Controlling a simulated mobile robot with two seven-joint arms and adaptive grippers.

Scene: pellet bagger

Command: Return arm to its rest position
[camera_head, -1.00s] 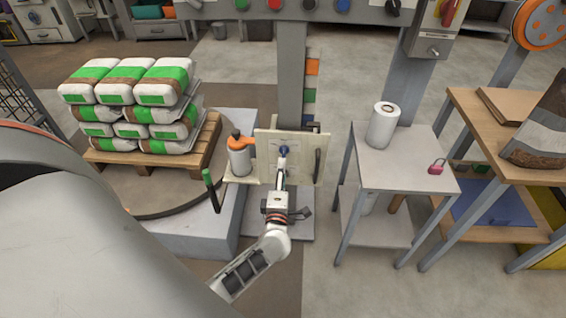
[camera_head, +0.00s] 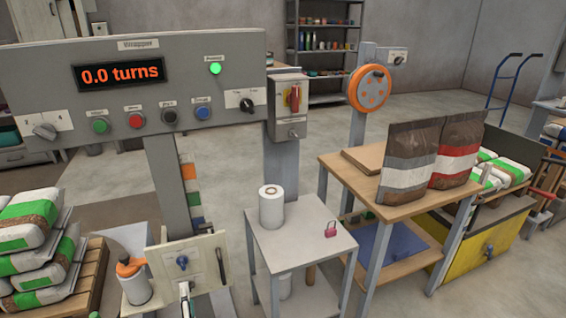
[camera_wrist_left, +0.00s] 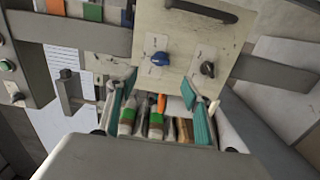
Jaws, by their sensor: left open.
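My left gripper (camera_head: 185,291) is at the bottom of the head view, just in front of a cream panel (camera_head: 158,262) with a blue knob (camera_head: 182,262). In the left wrist view my left gripper (camera_wrist_left: 160,102) has its teal-padded fingers spread wide with nothing held between them. The blue knob (camera_wrist_left: 160,58) and a black knob (camera_wrist_left: 207,69) on the panel (camera_wrist_left: 184,22) lie beyond the fingertips, and a gap seems to separate them. Most of my left arm is cut off below the head view. My right gripper is not in view.
The wrapper console (camera_head: 200,60) reads 0.0 turns, with a green lamp (camera_head: 215,68) lit. An orange-capped bottle (camera_head: 134,284) is left of the panel. A small table (camera_head: 300,246) with a white roll (camera_head: 271,207) and pink padlock (camera_head: 331,229) stands to the right.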

